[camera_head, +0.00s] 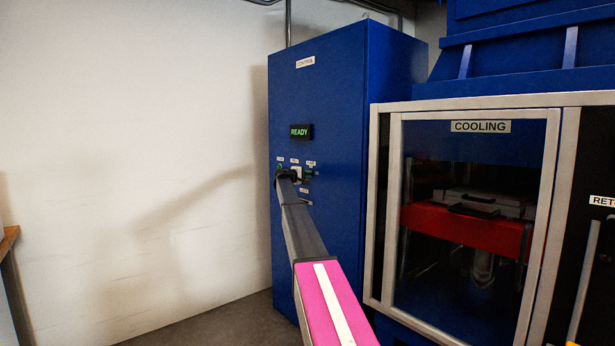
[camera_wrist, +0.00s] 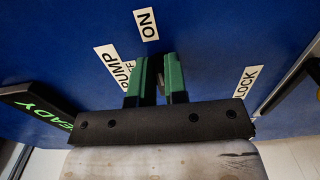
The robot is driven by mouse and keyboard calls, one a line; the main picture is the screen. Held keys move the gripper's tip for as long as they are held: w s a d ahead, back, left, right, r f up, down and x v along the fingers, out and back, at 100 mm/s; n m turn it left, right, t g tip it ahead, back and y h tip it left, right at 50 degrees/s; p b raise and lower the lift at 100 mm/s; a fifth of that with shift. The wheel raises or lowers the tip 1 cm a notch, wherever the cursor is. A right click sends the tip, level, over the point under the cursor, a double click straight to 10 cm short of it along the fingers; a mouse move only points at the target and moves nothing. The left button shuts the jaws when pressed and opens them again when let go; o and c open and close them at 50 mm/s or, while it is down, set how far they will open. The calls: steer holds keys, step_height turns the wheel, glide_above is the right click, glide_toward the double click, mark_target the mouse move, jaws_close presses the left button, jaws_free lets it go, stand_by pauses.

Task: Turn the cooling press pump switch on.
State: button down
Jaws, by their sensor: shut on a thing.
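The blue control cabinet (camera_head: 318,235) stands in the middle of the head view, with a small group of labelled controls below its lit READY display (camera_head: 300,131). My gripper (camera_head: 288,174) is at these controls and hides part of them. In the wrist view, my gripper's green fingers (camera_wrist: 158,68) are shut on the pump switch, of which only a small dark part (camera_wrist: 160,86) shows between them. The PUMP label (camera_wrist: 112,66) is beside the fingers, the ON label (camera_wrist: 146,25) is beyond their tips, and an OFF label is partly hidden. I cannot tell the switch's position.
A LOCK label (camera_wrist: 245,82) and a dark handle-like part (camera_wrist: 288,88) are at the right in the wrist view. The framed COOLING door (camera_head: 480,127) stands right of the cabinet.

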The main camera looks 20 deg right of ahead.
steer(key=shift+s, duration=0.1)
steer(key=c, duration=1.1)
jaws_free()
steer(key=shift+c, duration=0.2)
steer(key=v, duration=1)
steer(key=shift+a, duration=0.4)
steer(key=shift+s, duration=0.1)
